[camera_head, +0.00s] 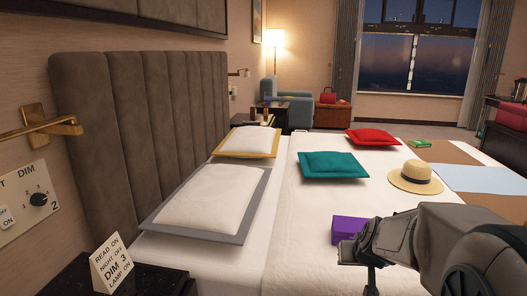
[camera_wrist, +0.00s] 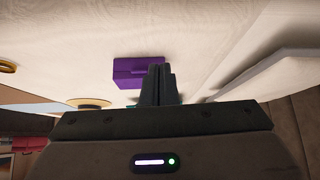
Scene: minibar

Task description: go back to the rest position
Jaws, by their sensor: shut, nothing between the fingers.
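My arm reaches in from the lower right of the head view, above the white bed (camera_head: 290,230). My gripper (camera_wrist: 158,68) shows in the wrist view with its two fingers together and nothing between them. In the head view its fingers are hard to make out. A purple box (camera_head: 345,230) lies on the bed just beyond my arm and is partly hidden by it. The purple box (camera_wrist: 130,72) also shows in the wrist view behind the fingers. I cannot tell whether the fingers touch it.
Pillows (camera_head: 212,195) lie by the headboard (camera_head: 150,130). A dark nightstand (camera_head: 125,280) with a card (camera_head: 113,262) stands at lower left.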

